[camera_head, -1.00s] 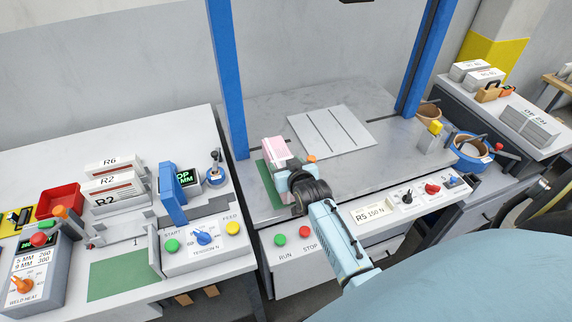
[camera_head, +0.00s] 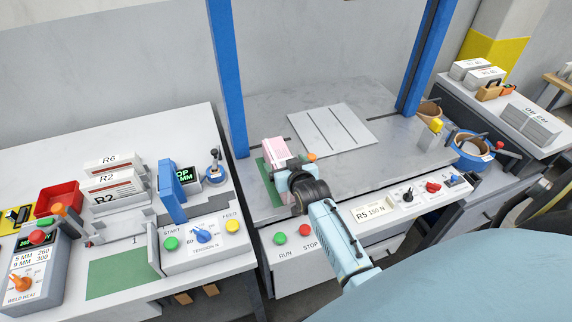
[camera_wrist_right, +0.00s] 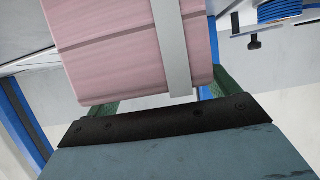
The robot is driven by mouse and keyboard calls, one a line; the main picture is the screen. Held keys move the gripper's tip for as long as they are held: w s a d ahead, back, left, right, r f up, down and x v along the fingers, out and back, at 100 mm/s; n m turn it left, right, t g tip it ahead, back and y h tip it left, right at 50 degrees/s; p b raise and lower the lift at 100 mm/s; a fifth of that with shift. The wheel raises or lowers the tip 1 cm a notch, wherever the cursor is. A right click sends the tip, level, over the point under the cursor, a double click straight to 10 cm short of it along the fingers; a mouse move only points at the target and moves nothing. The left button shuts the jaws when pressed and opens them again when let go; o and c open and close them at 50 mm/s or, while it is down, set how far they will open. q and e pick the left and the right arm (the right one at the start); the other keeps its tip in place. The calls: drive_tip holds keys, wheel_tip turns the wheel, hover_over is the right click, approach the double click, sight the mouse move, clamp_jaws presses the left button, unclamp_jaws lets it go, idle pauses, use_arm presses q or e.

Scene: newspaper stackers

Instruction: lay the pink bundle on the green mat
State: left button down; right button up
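The pink bundle (camera_head: 275,151) is at the front left of the middle bench, over the far part of a green mat (camera_head: 275,197). A pale strap runs across the pink bundle in the right wrist view (camera_wrist_right: 130,45). My right gripper (camera_head: 283,168) is at its near side. In the right wrist view, the gripper's green fingers (camera_wrist_right: 160,98) reach to both sides of the bundle, and it appears shut on it. The bundle hides most of the fingers, and I cannot tell whether its underside touches the mat. My left gripper is not in view.
A second green mat (camera_head: 122,276) lies on the left bench. A grooved pale plate (camera_head: 332,130) lies behind the bundle. Blue posts (camera_head: 228,80) flank the middle bench. A control panel (camera_head: 375,212) runs along its front. The bench right of the bundle is mostly clear.

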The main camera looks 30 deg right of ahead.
drive_tip(key=shift+s+f, duration=0.15)
drive_tip(key=shift+f, duration=0.2)
drive_tip(key=p+v, duration=0.1)
drive_tip(key=v, duration=1.2)
drive_tip(key=shift+r, duration=0.35)
